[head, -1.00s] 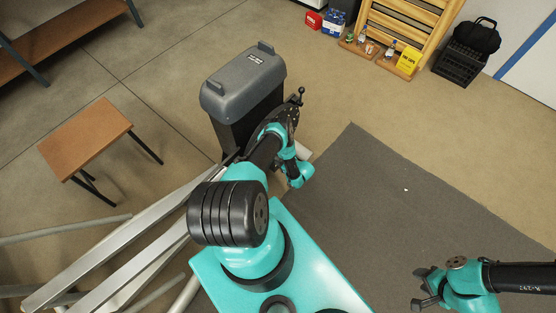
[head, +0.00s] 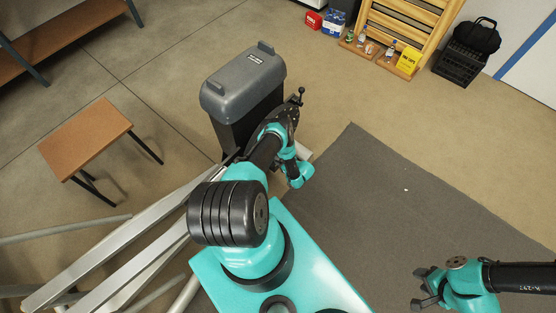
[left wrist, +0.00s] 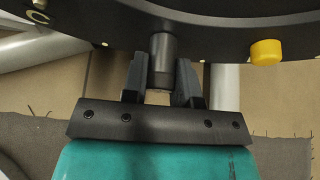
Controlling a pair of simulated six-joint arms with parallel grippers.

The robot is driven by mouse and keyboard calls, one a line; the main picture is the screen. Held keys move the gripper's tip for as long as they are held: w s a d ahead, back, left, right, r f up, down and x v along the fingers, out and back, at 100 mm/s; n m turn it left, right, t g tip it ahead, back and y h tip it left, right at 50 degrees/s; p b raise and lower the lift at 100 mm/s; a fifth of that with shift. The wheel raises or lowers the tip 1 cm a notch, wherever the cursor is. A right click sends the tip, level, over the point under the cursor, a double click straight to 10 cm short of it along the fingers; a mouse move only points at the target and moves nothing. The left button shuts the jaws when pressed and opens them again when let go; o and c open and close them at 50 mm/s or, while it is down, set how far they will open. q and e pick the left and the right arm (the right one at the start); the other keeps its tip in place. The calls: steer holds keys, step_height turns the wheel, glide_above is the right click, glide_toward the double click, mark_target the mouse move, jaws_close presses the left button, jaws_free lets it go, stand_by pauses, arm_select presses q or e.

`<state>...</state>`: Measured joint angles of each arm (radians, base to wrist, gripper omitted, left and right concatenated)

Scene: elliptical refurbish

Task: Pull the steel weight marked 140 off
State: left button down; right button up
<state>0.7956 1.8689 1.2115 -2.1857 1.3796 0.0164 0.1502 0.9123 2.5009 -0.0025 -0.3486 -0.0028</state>
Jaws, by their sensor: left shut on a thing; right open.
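A dark grey metal cylinder (left wrist: 162,58) sticks out from below a large dark disc (left wrist: 225,25) in the left wrist view. My left gripper (left wrist: 160,82) has its two fingers shut on the cylinder's sides, just under the disc. No 140 marking is legible, so I cannot confirm that this is the steel weight. In the head view my left arm reaches to the elliptical machine (head: 243,83) beside its grey housing, and the fingers are hidden. My right gripper (head: 424,287) is open and empty at the lower right, over the dark mat.
A yellow knob (left wrist: 266,52) sits right of the cylinder. Long silver rails (head: 120,245) run to the lower left. A brown stool (head: 87,138) stands left of the housing. The dark mat (head: 390,205) is clear; bottles and a crate (head: 462,62) stand far back.

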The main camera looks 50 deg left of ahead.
arm_select(q)
steer(key=shift+d, duration=0.15)
steer(key=w+d, duration=0.2)
steer(key=d, duration=0.9)
steer(key=shift+w+d, duration=0.2)
steer(key=shift+d, duration=0.05)
stand_by(0.8)
